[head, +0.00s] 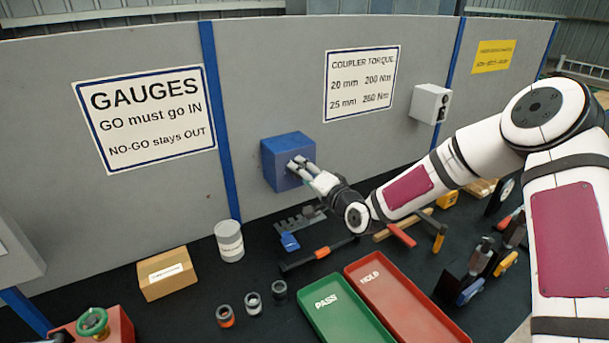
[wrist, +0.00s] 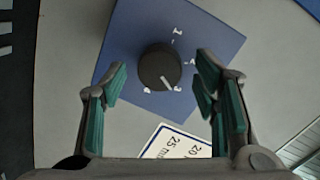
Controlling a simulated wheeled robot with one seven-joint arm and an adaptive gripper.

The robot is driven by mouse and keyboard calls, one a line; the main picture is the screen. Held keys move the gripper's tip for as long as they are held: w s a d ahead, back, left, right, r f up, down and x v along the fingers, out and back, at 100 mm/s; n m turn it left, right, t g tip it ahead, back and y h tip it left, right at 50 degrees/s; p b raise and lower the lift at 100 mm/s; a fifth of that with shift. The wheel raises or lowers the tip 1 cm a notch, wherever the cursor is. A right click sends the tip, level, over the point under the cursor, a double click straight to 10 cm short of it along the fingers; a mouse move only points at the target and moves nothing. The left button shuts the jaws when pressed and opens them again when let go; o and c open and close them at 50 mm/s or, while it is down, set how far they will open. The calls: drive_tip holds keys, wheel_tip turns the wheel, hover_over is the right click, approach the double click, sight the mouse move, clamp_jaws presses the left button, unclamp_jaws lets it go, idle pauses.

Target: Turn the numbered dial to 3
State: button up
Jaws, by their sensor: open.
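A blue box (head: 282,160) is mounted on the grey panel. In the wrist view, the blue box (wrist: 215,42) fills the upper middle and carries a round black dial (wrist: 158,66) with a white pointer line. The line points to the lower right, towards one of several small white marks around the dial. The marks are too small to read surely. My gripper (head: 298,164) is at the box's front in the head view and hides the dial there. In the wrist view, my gripper (wrist: 160,88) is open, its green-padded fingers spread either side of the dial with visible gaps.
A white speaker-like box (head: 430,104) hangs on the panel to the right. On the bench below lie a green PASS tray (head: 340,325), a red HOLD tray (head: 405,310), a white can (head: 229,241) and a cardboard box (head: 168,274). The panel around the blue box is clear.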

drive_tip(key=v, duration=1.2)
drive_tip(key=s+d+r+n+g+h, duration=0.55)
drive_tip(key=s+d+r+h, duration=0.4)
drive_tip(key=s+d, duration=0.35)
drive_tip(key=s+d+r+g, duration=0.1)
drive_tip(key=s+d+r, duration=0.1)
drive_tip(key=s, duration=0.8)
drive_tip(key=s+d+r+g, duration=0.1)
drive_tip(key=s+r, duration=0.4)
drive_tip(key=s, duration=0.5)
drive_tip(key=shift+s+d+h, duration=0.2)
drive_tip(key=shift+d+h, duration=0.15)
drive_tip(key=shift+d, duration=0.1)
drive_tip(key=shift+r, duration=0.1)
